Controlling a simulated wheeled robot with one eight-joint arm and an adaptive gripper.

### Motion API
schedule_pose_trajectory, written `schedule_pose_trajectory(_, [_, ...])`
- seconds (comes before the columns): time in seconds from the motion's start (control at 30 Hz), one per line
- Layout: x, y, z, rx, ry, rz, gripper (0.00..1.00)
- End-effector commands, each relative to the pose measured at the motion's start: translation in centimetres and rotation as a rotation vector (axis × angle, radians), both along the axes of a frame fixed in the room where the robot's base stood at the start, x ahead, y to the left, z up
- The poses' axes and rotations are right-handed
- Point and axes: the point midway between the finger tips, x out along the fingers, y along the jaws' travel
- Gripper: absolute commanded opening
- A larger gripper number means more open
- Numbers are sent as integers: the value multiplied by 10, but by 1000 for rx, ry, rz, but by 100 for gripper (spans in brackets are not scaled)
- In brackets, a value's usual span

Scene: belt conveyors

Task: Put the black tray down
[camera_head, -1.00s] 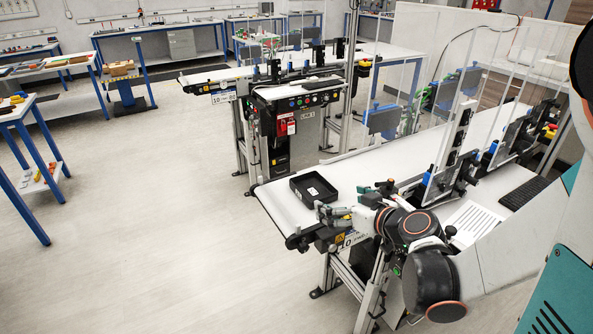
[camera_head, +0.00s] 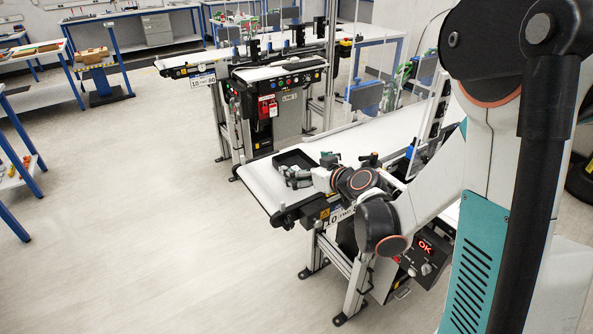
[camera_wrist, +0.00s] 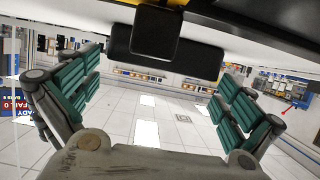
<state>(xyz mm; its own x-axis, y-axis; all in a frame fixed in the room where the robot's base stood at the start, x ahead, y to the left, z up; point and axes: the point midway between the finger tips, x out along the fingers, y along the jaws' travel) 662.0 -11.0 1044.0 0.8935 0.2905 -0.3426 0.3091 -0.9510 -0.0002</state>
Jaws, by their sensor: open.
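The black tray (camera_head: 284,159) lies flat on the white belt near the close end of the front conveyor in the head view. Its front right part is hidden behind my gripper. My gripper (camera_head: 302,172) is at the tray's near right side, low over the belt. I cannot tell whether the fingers touch the tray. In the wrist view my gripper (camera_wrist: 150,100) shows its two green-padded fingers spread wide apart, with nothing between them. A dark shape fills the top of that view, and I cannot tell what it is.
The front conveyor's belt (camera_head: 262,185) is bare to the left of the tray. Upright clear panels and fixtures stand farther along it at right. A second conveyor (camera_head: 285,72) stands behind. A red "OK" display (camera_head: 425,246) is below my arm. The floor at left is free.

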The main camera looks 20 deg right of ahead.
Motion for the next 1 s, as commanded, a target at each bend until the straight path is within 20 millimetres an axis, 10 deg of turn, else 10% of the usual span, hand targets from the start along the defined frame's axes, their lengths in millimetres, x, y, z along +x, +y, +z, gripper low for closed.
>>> schedule_pose_trajectory(0.47, [31, 10, -12, 0, 0, 0, 100])
schedule_pose_trajectory(0.67, [31, 10, -12, 0, 0, 0, 58])
schedule_pose_trajectory(1.0, [31, 10, -12, -1, 0, 0, 54])
